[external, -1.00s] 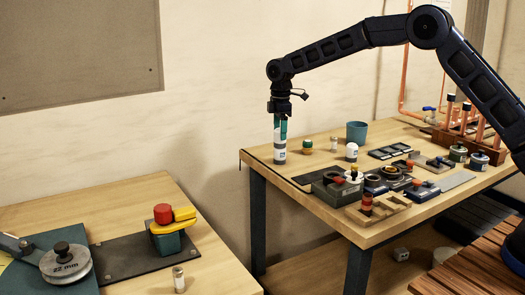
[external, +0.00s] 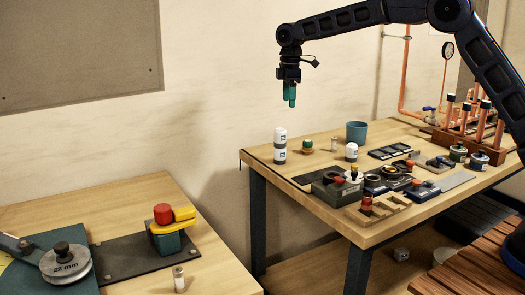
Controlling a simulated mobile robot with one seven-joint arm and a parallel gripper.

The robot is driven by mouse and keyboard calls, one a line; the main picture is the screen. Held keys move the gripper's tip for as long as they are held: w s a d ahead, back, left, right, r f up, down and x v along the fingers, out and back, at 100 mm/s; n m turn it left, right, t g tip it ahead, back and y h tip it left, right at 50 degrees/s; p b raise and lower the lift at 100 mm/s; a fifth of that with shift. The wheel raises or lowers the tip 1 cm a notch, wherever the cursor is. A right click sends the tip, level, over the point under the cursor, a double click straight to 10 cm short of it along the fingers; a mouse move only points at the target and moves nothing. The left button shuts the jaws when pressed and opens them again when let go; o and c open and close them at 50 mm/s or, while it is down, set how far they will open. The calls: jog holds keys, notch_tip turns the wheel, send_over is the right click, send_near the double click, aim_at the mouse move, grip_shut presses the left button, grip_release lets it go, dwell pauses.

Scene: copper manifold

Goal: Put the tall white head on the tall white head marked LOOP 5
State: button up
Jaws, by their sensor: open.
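Two tall white heads stand one on top of the other near the left end of the workbench. The upper white head (external: 280,135) rests upright on the lower white head (external: 280,156), and a dark band shows between them. The labels are too small to read, so I cannot tell which is marked LOOP 5. My gripper (external: 290,104), with green fingers, hangs open and empty above the stack and slightly to its right, clear of it.
A shorter white head (external: 351,152), a green-topped knob (external: 308,146) and a small pale cylinder (external: 334,144) stand right of the stack. A teal cup (external: 357,131) is behind. Fixtures crowd the bench's middle; copper pipes (external: 466,115) rise at the right.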

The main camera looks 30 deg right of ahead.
jog(key=s+d+r+m+t, duration=0.1)
jog(key=s+d+r+m, duration=0.1)
jog(key=s+d+r, duration=0.55)
jog(key=s+d+r+m+t, duration=0.1)
jog(key=s+d+r+m, duration=0.3)
jog(key=s, duration=0.7)
jog(key=s+d+r+m, duration=0.1)
jog(key=s+d+r, duration=0.4)
jog(key=s+d, duration=0.35)
jog(key=s+d+f+m, duration=0.2)
jog(key=s+d+f, duration=0.1)
jog(key=s, duration=0.6)
jog(key=s+d+f+m+t, duration=0.1)
jog(key=s+d+f+m, duration=0.1)
jog(key=s, duration=0.8)
jog(key=s+d+f+m+t, duration=0.1)
jog(key=s+d+f+m, duration=0.2)
jog(key=s, duration=0.7)
jog(key=shift+d+f, duration=0.45)
jog(key=shift+f, duration=0.1)
